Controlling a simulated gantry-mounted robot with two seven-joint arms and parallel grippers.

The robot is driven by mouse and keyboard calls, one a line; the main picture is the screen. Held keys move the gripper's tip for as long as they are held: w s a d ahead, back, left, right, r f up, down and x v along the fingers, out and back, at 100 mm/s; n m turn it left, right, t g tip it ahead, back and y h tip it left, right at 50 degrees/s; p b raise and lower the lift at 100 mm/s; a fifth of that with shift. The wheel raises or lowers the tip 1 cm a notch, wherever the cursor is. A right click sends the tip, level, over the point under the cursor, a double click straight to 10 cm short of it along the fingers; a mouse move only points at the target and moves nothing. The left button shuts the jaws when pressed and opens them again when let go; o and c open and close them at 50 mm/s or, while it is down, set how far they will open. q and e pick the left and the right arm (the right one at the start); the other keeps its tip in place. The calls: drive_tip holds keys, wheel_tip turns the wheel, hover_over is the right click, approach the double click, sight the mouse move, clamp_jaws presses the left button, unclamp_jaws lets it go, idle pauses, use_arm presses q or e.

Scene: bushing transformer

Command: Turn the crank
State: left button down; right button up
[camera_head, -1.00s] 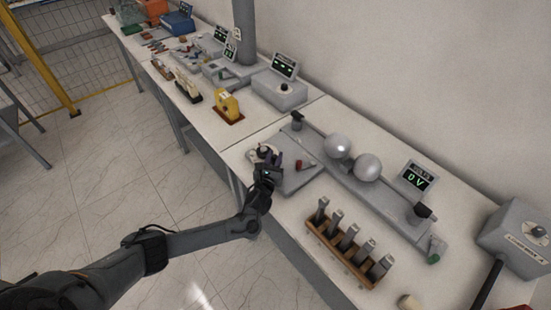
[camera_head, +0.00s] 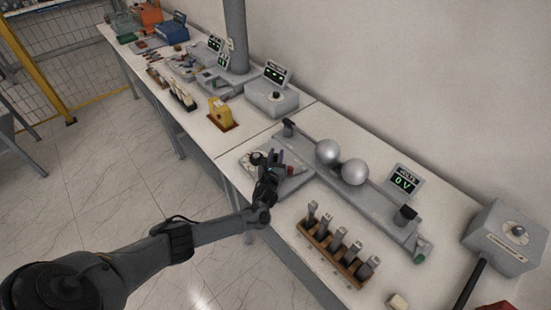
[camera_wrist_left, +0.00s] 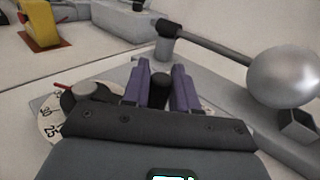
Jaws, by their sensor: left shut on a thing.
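My left gripper (camera_head: 275,157) is at a grey base plate (camera_head: 291,184) on the near edge of the bench. In the left wrist view its two purple fingers (camera_wrist_left: 162,88) stand on either side of a dark upright knob (camera_wrist_left: 161,78), which looks like the crank's handle. The gripper is shut on it. Left of the fingers is a white numbered dial (camera_wrist_left: 50,122) with a dark knob (camera_wrist_left: 90,92) and a red pointer. The dial also shows in the head view (camera_head: 247,163). The gripper body hides the crank's lower part. My right gripper is not in view.
Two shiny spheres (camera_head: 328,152) sit on a long grey base behind the plate. A display (camera_head: 403,182) reads 0 V. A wooden rack (camera_head: 322,249) of several grey-topped pieces stands to the right. A yellow device (camera_head: 220,112) stands on the farther bench.

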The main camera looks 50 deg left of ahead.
use_arm(q)
drive_tip(key=shift+w, duration=0.2)
idle(0.4)
drive_tip(key=c, duration=1)
unclamp_jaws()
drive_tip(key=shift+s, duration=0.1)
drive_tip(key=shift+s+d, duration=0.2)
drive_tip(key=shift+s, duration=0.05)
drive_tip(key=p+v, duration=0.2)
drive_tip(key=v, duration=0.6)
drive_tip(key=shift+s+d, duration=0.25)
drive_tip(key=shift+s, duration=0.1)
drive_tip(key=shift+s+d, duration=0.3)
drive_tip(key=shift+s, duration=0.2)
drive_tip(key=shift+c, duration=0.5)
